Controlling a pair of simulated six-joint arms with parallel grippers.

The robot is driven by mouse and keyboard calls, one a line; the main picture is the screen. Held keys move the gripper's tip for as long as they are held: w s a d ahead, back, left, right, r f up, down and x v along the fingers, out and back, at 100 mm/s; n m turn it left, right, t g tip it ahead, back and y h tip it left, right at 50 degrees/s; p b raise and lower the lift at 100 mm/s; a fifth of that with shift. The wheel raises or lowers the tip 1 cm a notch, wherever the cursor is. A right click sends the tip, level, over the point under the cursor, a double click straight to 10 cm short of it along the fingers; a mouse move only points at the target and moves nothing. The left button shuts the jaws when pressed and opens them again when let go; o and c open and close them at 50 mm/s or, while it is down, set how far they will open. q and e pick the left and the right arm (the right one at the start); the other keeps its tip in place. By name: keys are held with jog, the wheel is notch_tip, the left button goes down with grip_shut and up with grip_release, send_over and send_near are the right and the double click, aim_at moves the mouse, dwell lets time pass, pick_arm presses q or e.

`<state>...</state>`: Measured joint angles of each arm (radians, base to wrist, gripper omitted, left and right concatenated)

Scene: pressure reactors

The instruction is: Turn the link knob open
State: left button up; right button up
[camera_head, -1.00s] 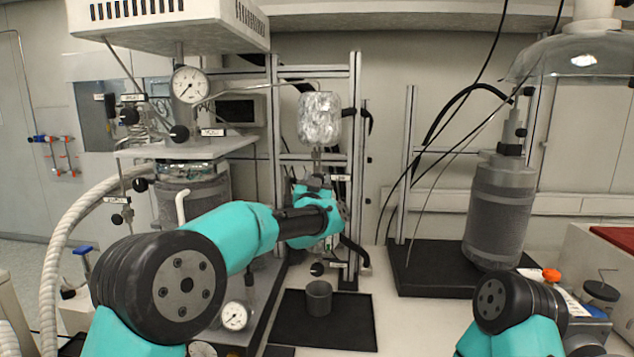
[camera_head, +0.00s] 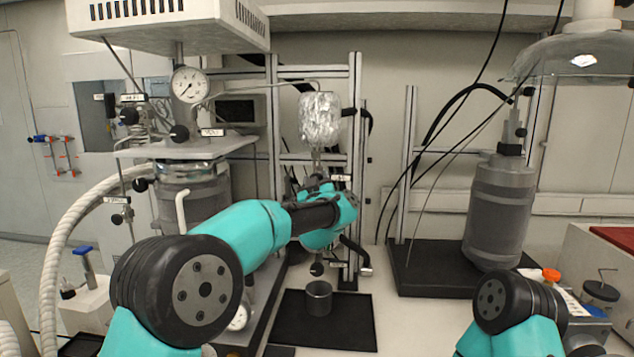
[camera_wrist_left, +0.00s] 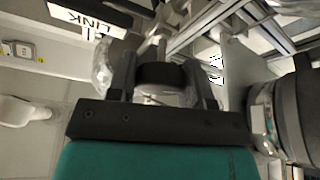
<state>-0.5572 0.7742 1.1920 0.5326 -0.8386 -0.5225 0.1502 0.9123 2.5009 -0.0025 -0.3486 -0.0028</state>
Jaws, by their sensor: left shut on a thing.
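The link knob (camera_wrist_left: 160,74) is a black round knob between the two dark fingers of my left gripper (camera_wrist_left: 163,88) in the left wrist view. The fingers are shut on it from both sides. A white label reading LINK (camera_wrist_left: 82,17) sits at the upper left of that view. In the head view my left gripper (camera_head: 316,183) is below the foil-wrapped vessel (camera_head: 319,120), and my own arm hides most of it and the knob. My right gripper is out of view; only part of my right arm shows.
A metal frame (camera_head: 355,100) stands behind the left gripper. A small grey cup (camera_head: 319,297) stands on a black mat (camera_head: 350,330) below. A reactor with a gauge (camera_head: 189,84) is at the left, and a grey cylinder (camera_head: 498,212) on a black base is at the right.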

pick_arm(q)
jog(key=n+y, duration=0.1)
jog(key=n, duration=0.2)
jog(key=n+g+y, duration=0.1)
jog(key=n, duration=0.2)
jog(key=n+y, duration=0.1)
jog(key=n, duration=0.1)
jog(key=shift+n+g+y, duration=0.3)
jog(key=shift+n, duration=0.1)
jog(key=n+g, duration=0.1)
jog(key=n, duration=0.2)
jog(key=n+g+y, duration=0.1)
jog(key=n, duration=0.2)
jog(key=shift+g, duration=0.3)
jog(key=o, duration=0.9)
jog(key=shift+s, duration=0.1)
jog(key=v, duration=1.7)
jog(key=shift+s+d, duration=0.1)
jog(key=shift+f, duration=0.15)
